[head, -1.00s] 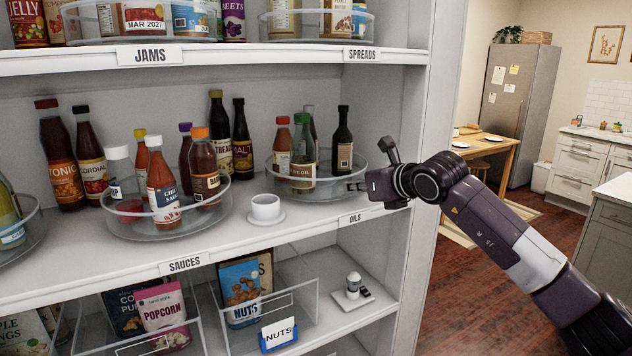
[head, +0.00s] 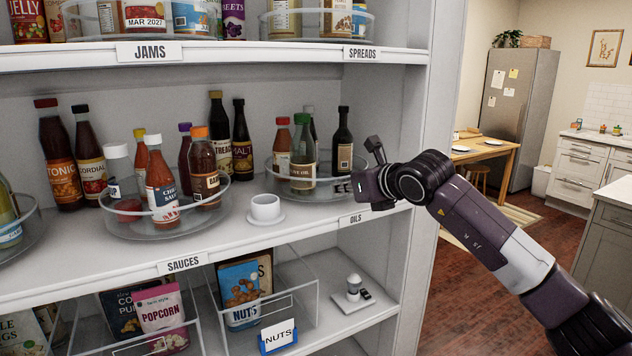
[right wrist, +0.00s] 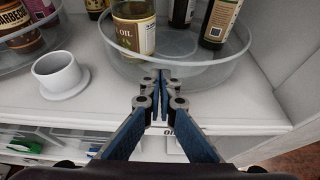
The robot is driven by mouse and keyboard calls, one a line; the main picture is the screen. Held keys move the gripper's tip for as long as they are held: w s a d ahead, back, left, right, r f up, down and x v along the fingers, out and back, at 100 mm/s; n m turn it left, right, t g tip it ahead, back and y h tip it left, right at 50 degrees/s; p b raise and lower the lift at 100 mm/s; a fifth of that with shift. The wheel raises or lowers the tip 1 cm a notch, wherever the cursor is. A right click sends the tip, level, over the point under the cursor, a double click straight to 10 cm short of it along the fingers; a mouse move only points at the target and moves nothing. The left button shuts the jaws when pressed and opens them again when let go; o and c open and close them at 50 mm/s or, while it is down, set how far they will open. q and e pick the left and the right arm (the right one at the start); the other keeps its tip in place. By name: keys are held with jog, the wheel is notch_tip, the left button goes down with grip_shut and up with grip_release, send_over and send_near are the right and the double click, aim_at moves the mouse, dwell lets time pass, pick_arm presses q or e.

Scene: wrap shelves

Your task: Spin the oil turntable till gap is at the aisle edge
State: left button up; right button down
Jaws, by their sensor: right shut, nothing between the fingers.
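The oil turntable (head: 312,194) is a clear round tray with a low rim, on the middle shelf above the OILS label (head: 354,219). It holds a red-capped bottle (head: 283,140), a green-capped oil bottle (head: 303,160), a dark bottle (head: 343,150) at the right and another partly hidden behind. A bare stretch of floor shows between the green-capped and dark bottles. My right gripper (head: 345,188) is shut and empty at the turntable's front right. In the right wrist view its fingertips (right wrist: 161,78) overlap the near rim (right wrist: 205,76); contact is unclear. My left gripper is out of view.
A white cup on a saucer (head: 265,208) stands just left of the oil turntable. The sauces turntable (head: 165,229) is farther left. The shelf's right side wall (head: 408,130) is close to my right gripper. Bins and a small white tray (head: 352,303) sit below.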

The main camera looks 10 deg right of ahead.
jog(key=shift+s+d+f+b, duration=0.15)
jog(key=shift+s+b, duration=0.55)
jog(key=shift+b, duration=0.2)
jog(key=shift+s+d+r+b, duration=0.1)
jog(key=shift+s+b, duration=0.25)
jog(key=shift+s, duration=0.2)
jog(key=shift+s+d+r+b, duration=0.1)
jog(key=shift+s+b, duration=0.2)
jog(key=shift+s, duration=0.2)
jog(key=v, duration=1.2)
